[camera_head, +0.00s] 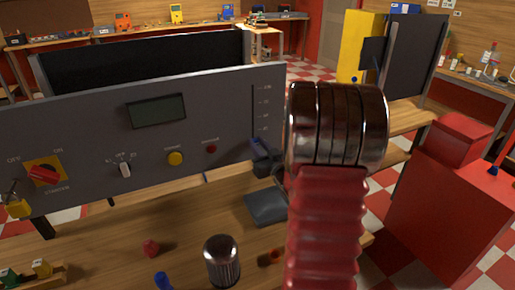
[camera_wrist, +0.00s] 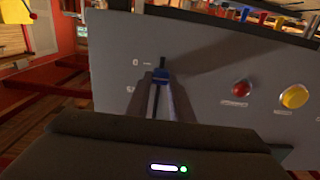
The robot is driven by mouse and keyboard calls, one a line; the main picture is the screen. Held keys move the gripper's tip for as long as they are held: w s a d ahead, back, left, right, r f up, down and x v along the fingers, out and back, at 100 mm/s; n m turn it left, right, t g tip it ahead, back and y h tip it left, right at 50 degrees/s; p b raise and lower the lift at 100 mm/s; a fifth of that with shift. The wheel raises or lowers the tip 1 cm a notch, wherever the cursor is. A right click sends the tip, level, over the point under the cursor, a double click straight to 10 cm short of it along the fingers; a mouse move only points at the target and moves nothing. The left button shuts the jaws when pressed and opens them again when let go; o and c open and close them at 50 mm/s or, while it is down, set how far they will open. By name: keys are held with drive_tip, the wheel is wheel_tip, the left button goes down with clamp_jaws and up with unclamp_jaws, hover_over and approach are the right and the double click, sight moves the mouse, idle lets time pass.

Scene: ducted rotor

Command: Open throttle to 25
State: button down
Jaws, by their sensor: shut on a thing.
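The grey control panel (camera_head: 100,125) has a vertical throttle slot (camera_head: 253,95) with scale marks near its right end. My gripper is shut on the knob. In the head view my gripper (camera_head: 262,153) is at the low end of the slot, and my arm hides part of the panel's right edge. In the wrist view the knob is close to a mark that looks like 0. The panel's display (camera_head: 157,111) looks blank.
A red button (camera_head: 211,149), a yellow button (camera_head: 175,158), a white selector (camera_head: 124,169) and a red rotary switch (camera_head: 43,173) sit left of the slot. A dark metal cylinder (camera_head: 221,262) stands on the bench in front. A red cabinet (camera_head: 450,215) is at right.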

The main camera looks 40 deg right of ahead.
sight(253, 129)
drive_tip(key=shift+r, duration=1.85)
drive_tip(key=c, duration=1.6)
unclamp_jaws()
drive_tip(key=shift+o, duration=0.2)
drive_tip(key=v, duration=1.4)
drive_tip(key=shift+w, duration=0.15)
